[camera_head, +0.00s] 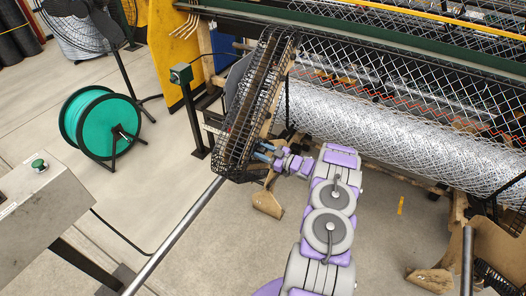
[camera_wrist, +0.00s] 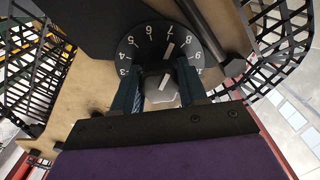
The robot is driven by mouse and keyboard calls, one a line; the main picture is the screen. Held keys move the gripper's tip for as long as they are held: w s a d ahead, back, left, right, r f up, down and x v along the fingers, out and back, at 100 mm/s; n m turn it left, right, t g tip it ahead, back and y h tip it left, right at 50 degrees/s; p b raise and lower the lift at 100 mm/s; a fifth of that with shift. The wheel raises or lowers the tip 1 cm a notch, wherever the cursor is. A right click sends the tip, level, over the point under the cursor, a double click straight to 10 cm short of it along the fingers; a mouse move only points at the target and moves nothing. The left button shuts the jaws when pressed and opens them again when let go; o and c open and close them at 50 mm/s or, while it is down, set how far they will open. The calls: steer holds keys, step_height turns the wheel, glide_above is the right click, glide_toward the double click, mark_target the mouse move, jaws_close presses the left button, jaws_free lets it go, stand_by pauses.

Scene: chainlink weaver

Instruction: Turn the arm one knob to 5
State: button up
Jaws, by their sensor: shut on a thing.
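In the wrist view, a black round dial plate (camera_wrist: 141,47) carries white numbers, with 3 to 10 readable around its upper part. The grey knob (camera_wrist: 163,92) is in the middle of it, with a white line on its face. Another white stroke above the knob leans slightly right, toward about 7. My gripper (camera_wrist: 157,76) has one blue-grey finger on each side of the knob and is shut on it. In the head view my gripper (camera_head: 264,152) reaches the lower end of the black mesh guard; the knob and dial are hidden there.
Black mesh guards (camera_head: 262,90) flank the dial closely. A roll of wire mesh (camera_head: 390,140) lies in the machine to the right. A metal bar (camera_head: 175,235) runs down-left. A green reel (camera_head: 100,122) and a control box (camera_head: 40,195) stand left. Floor between is mostly clear.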

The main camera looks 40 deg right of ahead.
steer(key=n, duration=0.1)
steer(key=n+p, duration=0.1)
steer(key=n, duration=0.2)
steer(key=shift+w+r+n+p, duration=0.1)
steer(key=shift+r+n+p, duration=0.2)
steer(key=shift+p, duration=0.05)
steer(key=n+p, duration=0.3)
steer(key=n, duration=0.1)
steer(key=shift+n, duration=0.3)
steer(key=n+p, duration=0.2)
steer(key=p, duration=0.1)
steer(key=shift+a+f+n, duration=0.1)
steer(key=shift+f+n, duration=0.05)
steer(key=shift+n, duration=0.15)
steer(key=shift+f+n+p, duration=0.2)
steer(key=shift+n+p, duration=0.4)
steer(key=shift+p, duration=0.1)
steer(key=shift+s+a+f, duration=0.1)
steer(key=shift+s+f, duration=0.05)
steer(key=shift+s, duration=0.05)
steer(key=o, duration=1)
steer(key=p+v, duration=0.1)
steer(key=v, duration=1.6)
steer(key=shift+s, duration=0.15)
